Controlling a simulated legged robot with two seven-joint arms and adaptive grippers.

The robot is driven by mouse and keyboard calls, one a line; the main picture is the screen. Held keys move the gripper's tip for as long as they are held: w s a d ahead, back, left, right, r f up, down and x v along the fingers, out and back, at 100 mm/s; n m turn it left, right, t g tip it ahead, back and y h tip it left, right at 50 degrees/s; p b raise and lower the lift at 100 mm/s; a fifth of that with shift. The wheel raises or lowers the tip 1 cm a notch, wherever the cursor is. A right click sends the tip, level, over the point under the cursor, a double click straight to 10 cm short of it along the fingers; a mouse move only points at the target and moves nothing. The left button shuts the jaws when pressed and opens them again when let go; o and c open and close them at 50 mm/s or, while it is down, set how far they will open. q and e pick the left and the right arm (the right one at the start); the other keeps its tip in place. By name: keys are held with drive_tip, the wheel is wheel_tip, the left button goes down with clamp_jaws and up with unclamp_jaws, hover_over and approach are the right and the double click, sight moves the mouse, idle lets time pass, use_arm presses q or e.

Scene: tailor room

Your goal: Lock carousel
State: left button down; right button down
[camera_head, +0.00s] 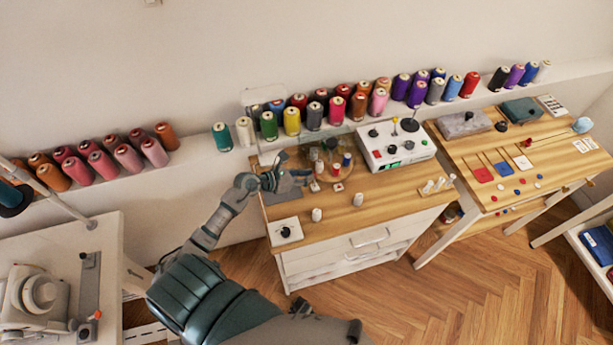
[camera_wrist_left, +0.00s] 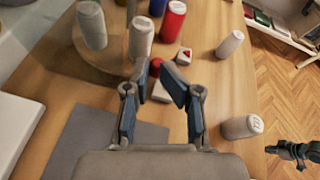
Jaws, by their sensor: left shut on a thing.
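The carousel is a round wooden plate (camera_head: 345,173) holding several thread spools on the middle table. Its rim (camera_wrist_left: 95,62) shows at the top left of the left wrist view. My left gripper (camera_head: 306,177) is at the carousel's near left edge. In the left wrist view its two fingertips (camera_wrist_left: 153,82) close around a small red knob (camera_wrist_left: 155,67), partly hidden by them. A small white block (camera_wrist_left: 160,93) lies just below the knob. A white cube with a red mark (camera_wrist_left: 184,56) sits beside it. My right gripper (camera_wrist_left: 296,151) shows dark at the right edge; its jaws are unclear.
A white control box (camera_head: 396,146) with knobs stands right of the carousel. White spools (camera_head: 317,214) (camera_head: 358,199) stand near the table's front. A white plate with a black knob (camera_head: 286,232) is at the front left corner. Spools line the wall shelf behind.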

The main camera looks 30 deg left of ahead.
use_arm(q)
drive_tip(key=shift+f, duration=0.1)
drive_tip(key=shift+d+m+t, duration=0.1)
drive_tip(key=shift+m+t, duration=0.2)
idle(0.4)
drive_tip(key=shift+s+d+f+m+y, duration=0.1)
drive_tip(key=shift+s+d+m+y, duration=0.1)
drive_tip(key=shift+m+y, duration=0.15)
drive_tip(key=shift+d, duration=0.1)
idle(1.2)
